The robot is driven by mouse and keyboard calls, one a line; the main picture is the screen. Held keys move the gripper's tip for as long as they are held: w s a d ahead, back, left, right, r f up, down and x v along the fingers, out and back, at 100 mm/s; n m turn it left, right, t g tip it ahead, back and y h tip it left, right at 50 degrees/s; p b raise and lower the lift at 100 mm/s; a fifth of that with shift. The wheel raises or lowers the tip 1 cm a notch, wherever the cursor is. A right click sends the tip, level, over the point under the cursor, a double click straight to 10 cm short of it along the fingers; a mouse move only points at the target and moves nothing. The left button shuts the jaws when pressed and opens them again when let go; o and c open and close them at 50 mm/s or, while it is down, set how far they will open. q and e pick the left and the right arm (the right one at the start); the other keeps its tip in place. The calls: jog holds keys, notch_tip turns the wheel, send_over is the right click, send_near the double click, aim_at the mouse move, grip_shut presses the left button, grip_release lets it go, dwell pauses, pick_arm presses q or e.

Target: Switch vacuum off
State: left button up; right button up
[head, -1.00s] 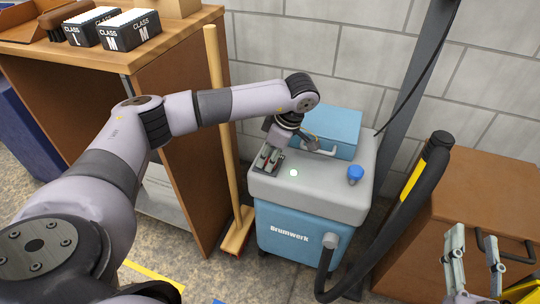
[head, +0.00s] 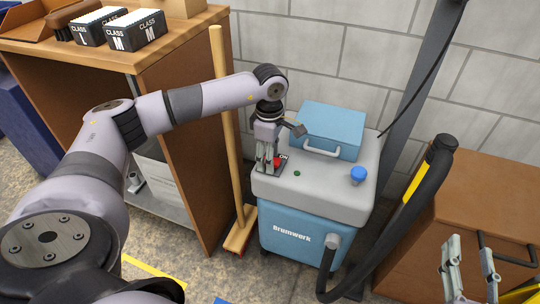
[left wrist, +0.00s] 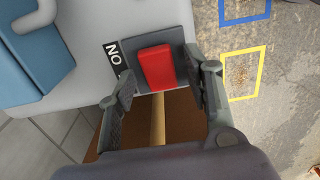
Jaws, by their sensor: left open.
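The vacuum (head: 300,240) has a blue body and a grey top with a blue lidded box. Its red rocker switch (head: 279,162) sits on a dark plate marked ON at the top's left corner. The switch shows large in the left wrist view (left wrist: 157,67). A small indicator lamp (head: 297,173) right of the switch is dark green. My left gripper (head: 268,170) is open and empty over the switch plate, fingers either side of the switch in the left wrist view; contact cannot be told. My right gripper (head: 467,243) is open and empty at the lower right.
A blue knob (head: 358,175) sits on the vacuum's top right. A black hose (head: 400,205) curves up beside it. A broom (head: 228,130) leans by the wooden cabinet (head: 185,130) at left. A brown box (head: 480,195) stands at right.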

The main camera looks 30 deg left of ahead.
pick_arm(q)
notch_tip(320, 180, up, 12)
dwell(0.6)
dwell(0.5)
